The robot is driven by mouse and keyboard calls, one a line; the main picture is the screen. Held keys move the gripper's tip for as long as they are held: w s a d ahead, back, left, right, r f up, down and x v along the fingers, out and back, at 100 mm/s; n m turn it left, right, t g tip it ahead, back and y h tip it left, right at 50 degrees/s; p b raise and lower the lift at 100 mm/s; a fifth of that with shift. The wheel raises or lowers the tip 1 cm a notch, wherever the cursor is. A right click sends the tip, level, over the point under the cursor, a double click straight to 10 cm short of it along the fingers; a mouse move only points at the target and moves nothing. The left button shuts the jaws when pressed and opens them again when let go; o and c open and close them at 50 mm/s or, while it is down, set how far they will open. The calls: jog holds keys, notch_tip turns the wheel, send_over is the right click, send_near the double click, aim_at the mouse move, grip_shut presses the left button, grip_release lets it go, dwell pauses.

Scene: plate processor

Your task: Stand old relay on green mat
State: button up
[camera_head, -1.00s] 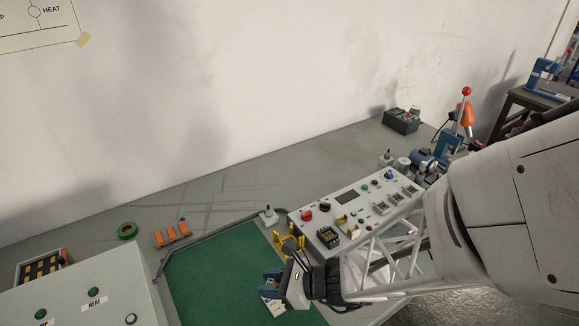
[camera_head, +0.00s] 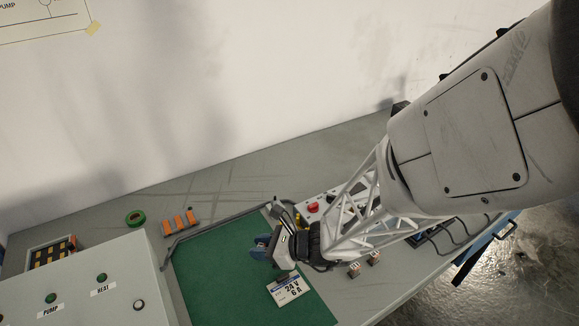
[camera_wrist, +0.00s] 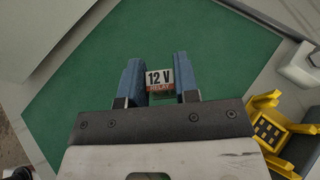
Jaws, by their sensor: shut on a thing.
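My gripper (camera_wrist: 160,84) is shut on a small relay (camera_wrist: 160,80) whose label reads "12 V RELAY" in the wrist view. The relay sits between the blue fingers, above the green mat (camera_wrist: 215,45). How far it is above the mat, or whether it touches, I cannot tell. In the head view my gripper (camera_head: 264,247) is over the green mat (camera_head: 215,285), towards its right side, and the relay is hidden there.
A yellow socket or holder (camera_wrist: 275,130) stands right of the mat in the wrist view. A control panel with a red button (camera_head: 313,208) is behind my arm. Orange blocks (camera_head: 179,223) and a green tape roll (camera_head: 136,218) lie beyond the mat. A PUMP/HEAT box (camera_head: 90,285) stands left.

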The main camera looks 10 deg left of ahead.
jog(key=w+a, duration=0.5)
jog(key=shift+w+f, duration=0.25)
jog(key=shift+f, duration=0.1)
jog(key=shift+f, duration=1.75)
jog(key=shift+f, duration=0.15)
jog(key=o, duration=0.9)
